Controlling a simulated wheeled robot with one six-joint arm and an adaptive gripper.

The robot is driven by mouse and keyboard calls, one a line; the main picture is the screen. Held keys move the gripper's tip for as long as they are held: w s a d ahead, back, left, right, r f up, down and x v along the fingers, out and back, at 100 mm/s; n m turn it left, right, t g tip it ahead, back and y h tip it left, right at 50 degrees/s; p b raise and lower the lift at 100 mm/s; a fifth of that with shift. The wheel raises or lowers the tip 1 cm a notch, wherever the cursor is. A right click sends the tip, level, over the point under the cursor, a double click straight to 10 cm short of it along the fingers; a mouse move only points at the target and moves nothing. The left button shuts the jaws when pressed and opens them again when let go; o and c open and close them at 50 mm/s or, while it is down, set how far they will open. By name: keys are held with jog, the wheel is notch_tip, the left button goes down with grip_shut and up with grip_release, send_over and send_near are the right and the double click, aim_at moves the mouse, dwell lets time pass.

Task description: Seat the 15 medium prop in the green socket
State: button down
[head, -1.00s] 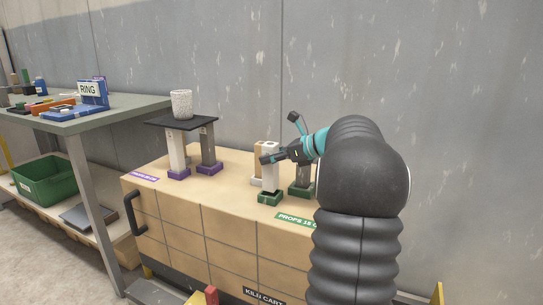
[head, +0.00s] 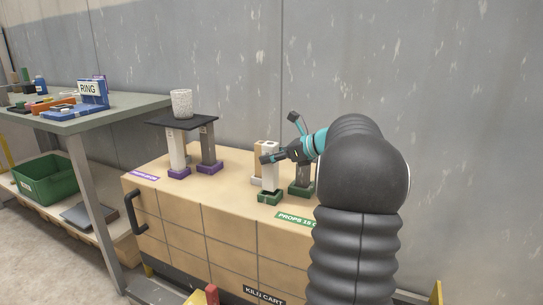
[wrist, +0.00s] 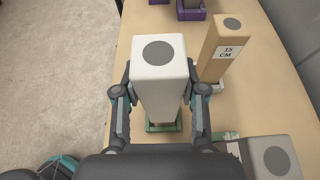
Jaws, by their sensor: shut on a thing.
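My gripper (wrist: 160,93) is shut on a white square prop (wrist: 160,75) with a grey round spot on its top. It also shows in the head view (head: 270,175). The prop stands upright over a green socket (head: 269,198), which shows in the wrist view below its lower end (wrist: 163,127). I cannot tell whether its foot is fully down in the socket. No label shows on the held prop. A tan prop (wrist: 222,50) labelled 15 CM stands close to the right in the wrist view.
A grey prop (head: 307,172) stands in another green socket (head: 301,189), close beside the held one. On the left, two props in purple sockets (head: 179,173) bear a dark shelf (head: 165,121) with a speckled cup (head: 181,103).

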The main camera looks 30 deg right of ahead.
aim_at(276, 167)
jog(key=shift+f+b, duration=0.75)
jog(key=shift+f, duration=1.15)
jog(key=c, duration=0.6)
grip_release()
jog(key=v, duration=1.2)
